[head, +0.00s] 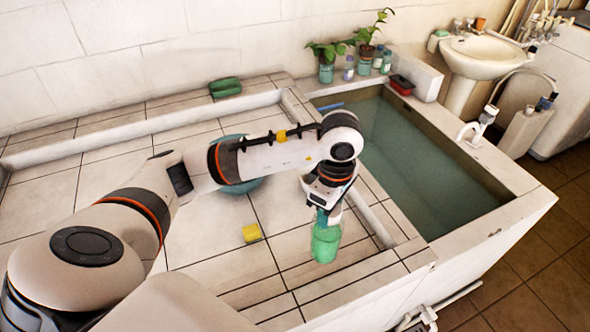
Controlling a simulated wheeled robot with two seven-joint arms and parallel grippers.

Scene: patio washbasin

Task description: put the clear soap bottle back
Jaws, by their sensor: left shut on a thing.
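My left gripper (327,212) points down at the front right part of the tiled counter. It is shut on the upper part of a translucent green bottle (326,246), which I take to be the clear soap bottle. The bottle looks upright. Its top is hidden by the fingers, and I cannot tell whether its base touches the tiles. My right gripper is not in view.
A teal bowl (243,186) is partly behind my arm. The water basin (410,160) is at right. Potted plants (326,66) and small bottles (386,63) stand behind, beside a red-black box (401,85).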

